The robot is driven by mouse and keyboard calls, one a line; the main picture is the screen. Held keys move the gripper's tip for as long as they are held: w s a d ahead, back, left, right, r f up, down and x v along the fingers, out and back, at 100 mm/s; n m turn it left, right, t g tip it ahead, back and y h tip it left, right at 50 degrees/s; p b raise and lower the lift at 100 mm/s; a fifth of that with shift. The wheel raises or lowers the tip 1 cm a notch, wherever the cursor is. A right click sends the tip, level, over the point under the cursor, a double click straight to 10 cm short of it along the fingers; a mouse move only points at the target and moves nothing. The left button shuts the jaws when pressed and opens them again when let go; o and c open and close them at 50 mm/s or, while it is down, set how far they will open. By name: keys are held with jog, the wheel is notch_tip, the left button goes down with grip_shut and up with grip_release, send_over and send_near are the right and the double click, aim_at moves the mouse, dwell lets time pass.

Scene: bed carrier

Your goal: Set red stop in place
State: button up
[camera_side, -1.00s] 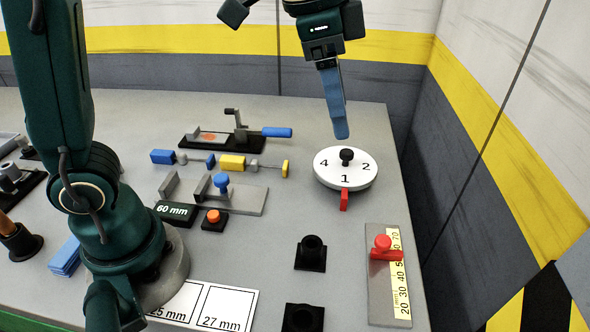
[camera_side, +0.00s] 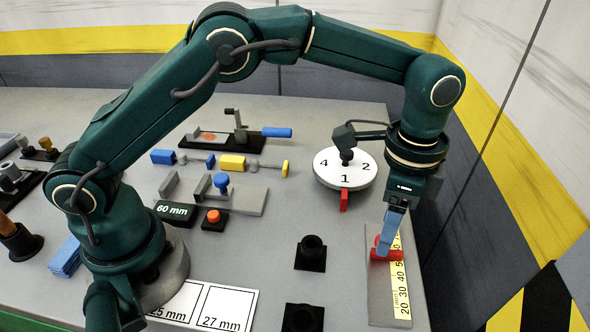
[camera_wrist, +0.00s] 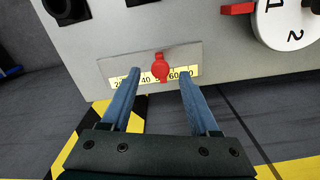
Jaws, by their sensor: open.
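The red stop (camera_side: 384,250) sits on a grey plate (camera_side: 375,304) with a yellow millimetre scale (camera_side: 397,276) along its right side, at the bench's right front. In the wrist view the red stop (camera_wrist: 160,67) stands beside the scale between the 40 and 60 marks; its exact reading is not clear. My gripper (camera_side: 388,246) points down over the stop in the side view and partly hides it. In the wrist view its blue fingers (camera_wrist: 160,82) are spread, with the stop in line with the gap between them. I see no contact.
A white numbered dial (camera_side: 330,172) with a red pointer stands behind the plate. Black sockets (camera_side: 311,253) stand to the left. A black block reading 60 mm (camera_side: 175,211) and an orange button (camera_side: 213,217) are farther left. The bench's right edge is close.

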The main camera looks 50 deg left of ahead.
jog(key=shift+f, duration=0.8)
grip_shut()
dwell(0.9)
